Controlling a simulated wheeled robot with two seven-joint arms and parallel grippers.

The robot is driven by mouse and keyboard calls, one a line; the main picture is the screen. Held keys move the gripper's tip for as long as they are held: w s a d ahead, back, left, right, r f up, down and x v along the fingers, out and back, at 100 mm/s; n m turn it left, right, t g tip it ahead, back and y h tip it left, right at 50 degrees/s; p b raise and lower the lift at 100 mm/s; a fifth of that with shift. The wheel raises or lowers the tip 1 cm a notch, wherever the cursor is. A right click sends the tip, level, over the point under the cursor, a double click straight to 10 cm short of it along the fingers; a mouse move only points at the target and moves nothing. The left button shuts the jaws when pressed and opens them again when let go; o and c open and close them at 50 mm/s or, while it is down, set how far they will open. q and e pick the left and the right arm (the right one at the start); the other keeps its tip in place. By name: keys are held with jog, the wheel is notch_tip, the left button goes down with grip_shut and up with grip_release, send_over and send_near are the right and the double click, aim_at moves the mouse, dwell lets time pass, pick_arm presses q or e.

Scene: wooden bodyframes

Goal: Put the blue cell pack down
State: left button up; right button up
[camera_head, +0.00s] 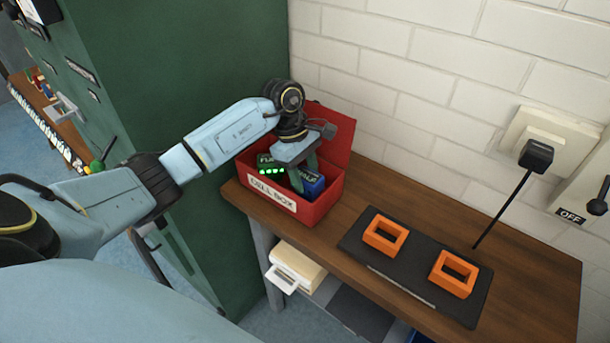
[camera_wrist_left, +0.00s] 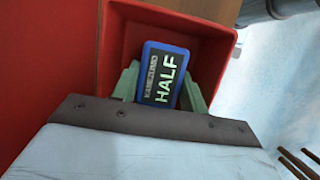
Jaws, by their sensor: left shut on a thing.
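The blue cell pack (camera_wrist_left: 163,76), with a dark label reading HALF, is between the green fingers of my left gripper (camera_wrist_left: 158,88) in the left wrist view. The gripper is shut on it. In the head view the blue pack (camera_head: 312,184) shows in the red box (camera_head: 317,208) marked CELL BOX, at its right side, partly hidden by the gripper (camera_head: 299,175). A green pack (camera_head: 270,165) with lit green dots is in the box to its left. Whether the blue pack touches the box floor I cannot tell. My right gripper is not in view.
The red box stands on a wooden bench (camera_head: 520,257) against a white brick wall, its lid raised at the back. A dark mat (camera_head: 415,272) with two empty orange frames (camera_head: 385,236) lies to the right. A green cabinet (camera_head: 190,60) stands on the left.

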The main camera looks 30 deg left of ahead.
pick_arm(q)
jog(key=shift+f, duration=0.3)
jog(key=shift+f, duration=0.2)
jog(key=o, duration=1.1)
jog(key=shift+r, duration=0.1)
jog(key=b+v, duration=0.1)
jog(key=v, duration=1.1)
jog(key=shift+r, duration=0.1)
